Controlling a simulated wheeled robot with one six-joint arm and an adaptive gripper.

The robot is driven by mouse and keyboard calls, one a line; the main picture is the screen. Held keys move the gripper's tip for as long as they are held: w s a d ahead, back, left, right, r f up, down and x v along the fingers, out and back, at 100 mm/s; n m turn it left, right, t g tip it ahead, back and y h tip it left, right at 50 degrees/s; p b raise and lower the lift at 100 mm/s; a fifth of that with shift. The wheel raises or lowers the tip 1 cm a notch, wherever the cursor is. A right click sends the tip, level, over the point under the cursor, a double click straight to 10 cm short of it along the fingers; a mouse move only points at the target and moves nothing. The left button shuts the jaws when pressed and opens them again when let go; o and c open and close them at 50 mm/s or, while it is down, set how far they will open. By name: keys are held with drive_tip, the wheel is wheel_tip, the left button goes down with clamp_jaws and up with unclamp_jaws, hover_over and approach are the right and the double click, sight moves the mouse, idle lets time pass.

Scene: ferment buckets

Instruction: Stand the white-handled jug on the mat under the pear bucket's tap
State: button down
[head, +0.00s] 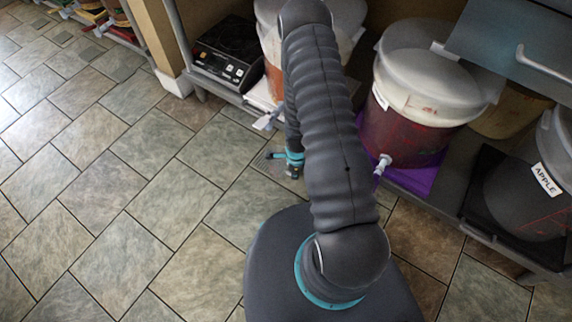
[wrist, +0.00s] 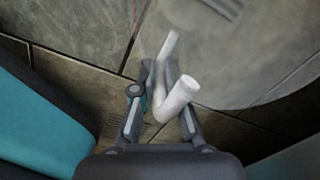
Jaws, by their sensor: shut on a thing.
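In the wrist view my gripper (wrist: 160,82) is shut on the white handle (wrist: 178,98) of a clear jug (wrist: 225,55). The jug's see-through body fills the upper right there, with floor tiles showing through it. In the head view my gripper (head: 292,165) is low over the floor in front of the shelf, partly behind my arm; the jug is hard to make out there. A bucket with orange contents (head: 272,75) stands behind my arm on a pale mat (head: 262,98), with its tap (head: 265,123) pointing outward. I cannot read any pear label.
A dark red bucket (head: 405,125) stands on a purple mat (head: 425,178), its tap (head: 381,163) sticking out. A bucket labelled APPLE (head: 530,190) stands on a black mat (head: 480,200) at right. The tiled floor at left is clear.

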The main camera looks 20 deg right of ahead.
sight(286, 160)
drive_tip(key=w, duration=0.2)
drive_tip(key=w+a, duration=0.1)
drive_tip(key=shift+w+p, duration=0.3)
drive_tip(key=shift+w, duration=0.1)
drive_tip(key=shift+w+r+p, duration=0.2)
drive_tip(key=shift+w+p, duration=0.15)
drive_tip(key=shift+p, duration=0.4)
drive_tip(key=shift+w+a+f+p, duration=0.15)
drive_tip(key=shift+w+p, duration=0.4)
drive_tip(key=shift+w, duration=0.15)
drive_tip(key=shift+f+b, duration=0.95)
drive_tip(key=shift+f, duration=0.9)
drive_tip(key=shift+s, duration=0.1)
drive_tip(key=c, duration=1.2)
unclamp_jaws()
drive_tip(key=shift+s+r+p, duration=0.1)
drive_tip(key=shift+r+p, duration=1.85)
drive_tip(key=shift+r, duration=1.85)
